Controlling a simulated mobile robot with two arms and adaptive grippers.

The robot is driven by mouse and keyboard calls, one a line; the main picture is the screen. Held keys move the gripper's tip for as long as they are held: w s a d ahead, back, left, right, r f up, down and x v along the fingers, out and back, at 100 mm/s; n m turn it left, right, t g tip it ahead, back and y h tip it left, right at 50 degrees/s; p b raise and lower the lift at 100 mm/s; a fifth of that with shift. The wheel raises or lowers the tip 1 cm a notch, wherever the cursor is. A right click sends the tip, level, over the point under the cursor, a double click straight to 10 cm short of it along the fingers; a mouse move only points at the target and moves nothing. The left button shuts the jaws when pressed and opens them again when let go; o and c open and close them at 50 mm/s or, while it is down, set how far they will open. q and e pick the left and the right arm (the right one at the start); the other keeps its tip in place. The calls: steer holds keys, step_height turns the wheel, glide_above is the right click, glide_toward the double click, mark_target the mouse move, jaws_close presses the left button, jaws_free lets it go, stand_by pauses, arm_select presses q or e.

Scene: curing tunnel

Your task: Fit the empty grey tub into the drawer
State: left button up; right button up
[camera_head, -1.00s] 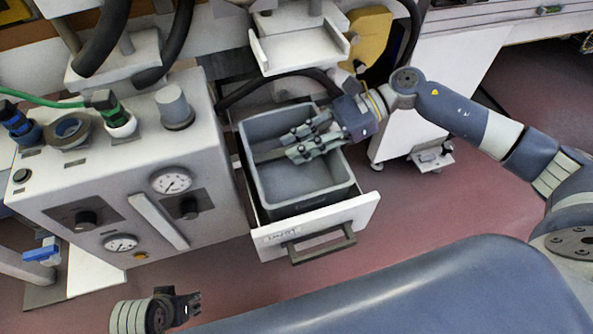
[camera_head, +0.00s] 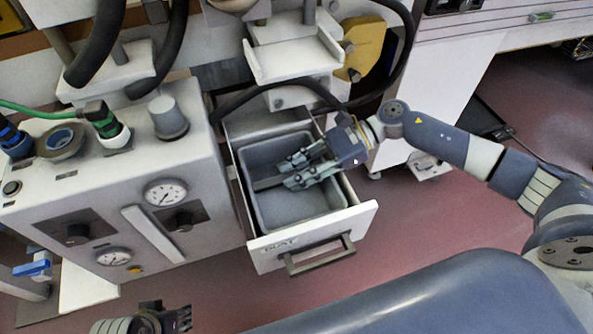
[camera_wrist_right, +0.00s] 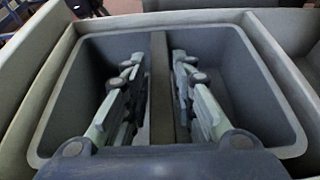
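The grey tub (camera_head: 258,155) sits inside the pulled-out white drawer (camera_head: 285,244), its rim about level with or below the drawer's walls. A dark bar (camera_wrist_right: 161,85) runs across the middle of the tub. My right gripper (camera_head: 284,172) reaches down into the tub from the right. In the right wrist view its two fingers (camera_wrist_right: 157,95) stand apart on either side of the bar, with a gap showing. Nothing else is seen in the tub (camera_wrist_right: 95,60). My left gripper (camera_head: 184,319) is at the bottom edge, away from the drawer, its fingers small and unclear.
A grey cabinet with gauges (camera_head: 165,192) stands left of the drawer. A white bracket (camera_head: 295,60) and a black hose (camera_head: 275,92) hang just behind and above it. The drawer's dark handle (camera_head: 320,255) faces the front. Red floor (camera_head: 420,220) is open to the right.

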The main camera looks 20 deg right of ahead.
steer(key=shift+o, duration=0.3)
steer(key=shift+r, duration=0.15)
steer(key=shift+d+r, duration=0.1)
steer(key=shift+d, duration=0.15)
arm_select(q)
steer(key=shift+s+r, duration=0.25)
arm_select(e)
steer(key=v, duration=1.1)
steer(key=shift+d, duration=0.25)
